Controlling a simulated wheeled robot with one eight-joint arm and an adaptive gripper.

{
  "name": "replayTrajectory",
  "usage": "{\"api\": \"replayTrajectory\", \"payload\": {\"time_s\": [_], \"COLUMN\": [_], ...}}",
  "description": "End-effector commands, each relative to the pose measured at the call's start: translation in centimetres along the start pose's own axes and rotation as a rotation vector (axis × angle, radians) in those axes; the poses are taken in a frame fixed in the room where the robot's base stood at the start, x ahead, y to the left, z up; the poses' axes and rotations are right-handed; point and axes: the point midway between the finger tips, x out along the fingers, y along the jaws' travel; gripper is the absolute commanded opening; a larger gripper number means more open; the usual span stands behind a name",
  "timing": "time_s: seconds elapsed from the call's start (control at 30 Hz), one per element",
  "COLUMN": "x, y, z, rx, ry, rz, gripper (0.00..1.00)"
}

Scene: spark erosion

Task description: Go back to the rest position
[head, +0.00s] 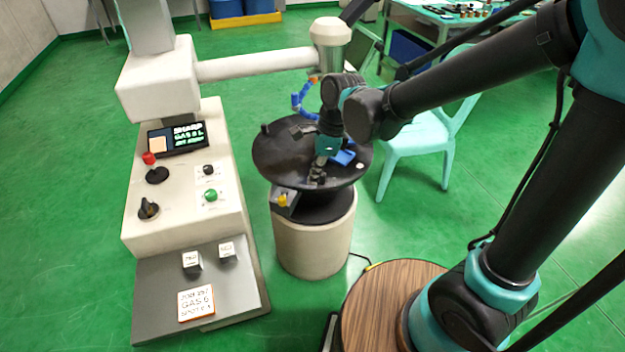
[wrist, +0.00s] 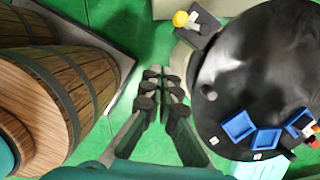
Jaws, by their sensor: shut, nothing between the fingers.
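My gripper (head: 317,174) is at the near side of the round black tabletop (head: 280,160) in the head view, at the end of my bent arm. In the wrist view the dark fingertips of my gripper (wrist: 163,86) are together with nothing held. They show over the green floor, left of the black tabletop (wrist: 235,75). The wrist of my arm hides part of the tabletop in the head view.
Blue trays (wrist: 240,126) lie on the tabletop. A grey box with a yellow knob (head: 283,199) sits at its near edge. A beige control machine (head: 185,200) stands left, its horizontal arm (head: 255,65) reaching above the table. A pale green chair (head: 420,145) stands right.

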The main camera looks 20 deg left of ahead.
Motion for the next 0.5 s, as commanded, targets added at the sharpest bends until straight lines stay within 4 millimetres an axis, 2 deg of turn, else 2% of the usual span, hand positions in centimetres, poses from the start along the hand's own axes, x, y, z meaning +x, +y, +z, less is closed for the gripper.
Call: {"api": "replayTrajectory", "payload": {"time_s": [0.4,0.5], "x": [0.01,-0.11], "y": [0.00,-0.11], "z": [-0.01,-0.54], "rx": [0.000,-0.012], "ry": [0.000,0.001], "rz": [0.000,-0.006], "gripper": [0.00,0.00]}}
